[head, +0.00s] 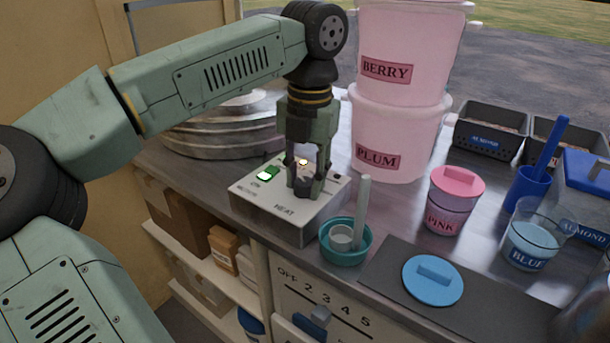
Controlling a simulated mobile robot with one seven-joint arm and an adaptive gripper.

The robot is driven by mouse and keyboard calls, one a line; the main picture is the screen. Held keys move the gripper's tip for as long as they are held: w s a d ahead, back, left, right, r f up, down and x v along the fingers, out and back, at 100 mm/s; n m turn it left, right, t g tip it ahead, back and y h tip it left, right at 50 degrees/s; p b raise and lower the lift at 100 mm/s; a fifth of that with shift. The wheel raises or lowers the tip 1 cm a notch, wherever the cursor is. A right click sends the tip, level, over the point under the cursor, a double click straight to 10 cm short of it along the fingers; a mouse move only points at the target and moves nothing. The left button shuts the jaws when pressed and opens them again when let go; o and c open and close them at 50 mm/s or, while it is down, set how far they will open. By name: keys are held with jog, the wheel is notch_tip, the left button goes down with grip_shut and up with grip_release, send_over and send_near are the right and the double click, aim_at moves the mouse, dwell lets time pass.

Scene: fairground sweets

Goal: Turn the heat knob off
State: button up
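The heat control box (262,213) is a pale unit on the metal counter, with the word HEAT on its front part. A dark heat knob (303,186) stands on its top, partly hidden by my fingers. My gripper (304,190) points down over the box, with one finger on each side of the knob. I cannot tell whether both fingers touch it. The knob's pointer direction is hidden. A small light (303,162) glows behind the knob. A green switch (268,173) is at the left of the box top.
A teal bowl (345,256) with a cup and upright stick stands close right of the box. Stacked pink tubs (400,125) rise behind it. A round metal pan (220,140) is behind left.

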aim_at(307, 182)
jog(key=o, duration=0.5)
notch_tip(307, 182, up, 8)
jog(key=shift+d+f, duration=0.15)
jog(key=shift+f, duration=0.05)
dwell(0.4)
